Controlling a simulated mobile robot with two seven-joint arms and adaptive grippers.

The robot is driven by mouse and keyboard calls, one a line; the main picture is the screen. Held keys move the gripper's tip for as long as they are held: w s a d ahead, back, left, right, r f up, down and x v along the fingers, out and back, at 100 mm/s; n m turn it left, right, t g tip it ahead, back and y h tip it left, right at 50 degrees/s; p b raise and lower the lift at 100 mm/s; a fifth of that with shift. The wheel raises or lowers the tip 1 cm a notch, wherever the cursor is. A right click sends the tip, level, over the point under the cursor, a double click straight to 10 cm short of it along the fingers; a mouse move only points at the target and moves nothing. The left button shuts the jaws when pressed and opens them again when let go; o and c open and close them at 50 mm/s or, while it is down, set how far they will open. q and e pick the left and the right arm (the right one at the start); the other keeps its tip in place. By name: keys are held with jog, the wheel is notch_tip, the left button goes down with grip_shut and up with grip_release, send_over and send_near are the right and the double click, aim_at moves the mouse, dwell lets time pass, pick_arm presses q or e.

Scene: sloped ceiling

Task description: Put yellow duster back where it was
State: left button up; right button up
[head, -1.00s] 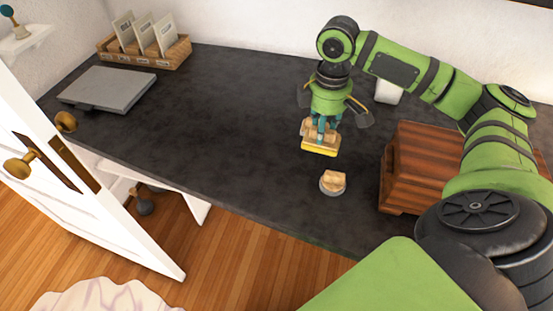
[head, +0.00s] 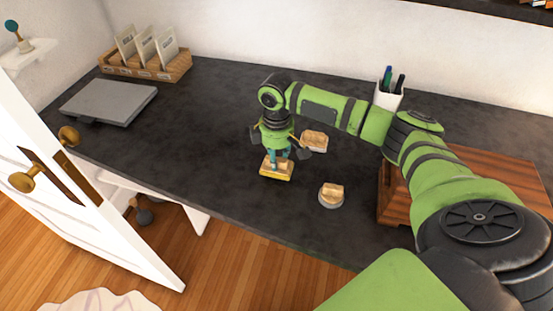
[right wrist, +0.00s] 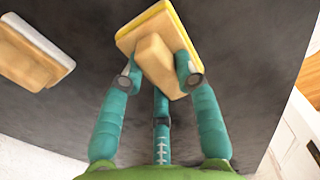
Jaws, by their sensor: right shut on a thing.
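The yellow duster (head: 277,173) has a wooden block handle and a yellow pad edge. My right gripper (head: 278,155) is shut on its handle, pointing down over the dark desktop (head: 215,130). The duster is at or just above the desk; I cannot tell whether it touches. In the right wrist view the yellow duster (right wrist: 143,28) sits between the teal fingers (right wrist: 160,72). A second duster with a white pad (head: 314,145) lies behind and to the right; it also shows in the right wrist view (right wrist: 30,55). My left gripper is not in view.
A round grey-based duster (head: 331,196) lies near the front edge. A wooden box (head: 393,192) stands right, a white pen cup (head: 389,97) behind. A grey laptop-like slab (head: 108,102) and a card rack (head: 150,68) are at left. The desk's left middle is clear.

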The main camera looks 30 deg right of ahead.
jog(key=shift+f, duration=0.7)
jog(key=shift+f, duration=0.15)
jog(key=o, duration=1)
notch_tip(320, 180, up, 12)
jog(key=shift+r+b, duration=0.2)
jog(key=shift+b, duration=0.2)
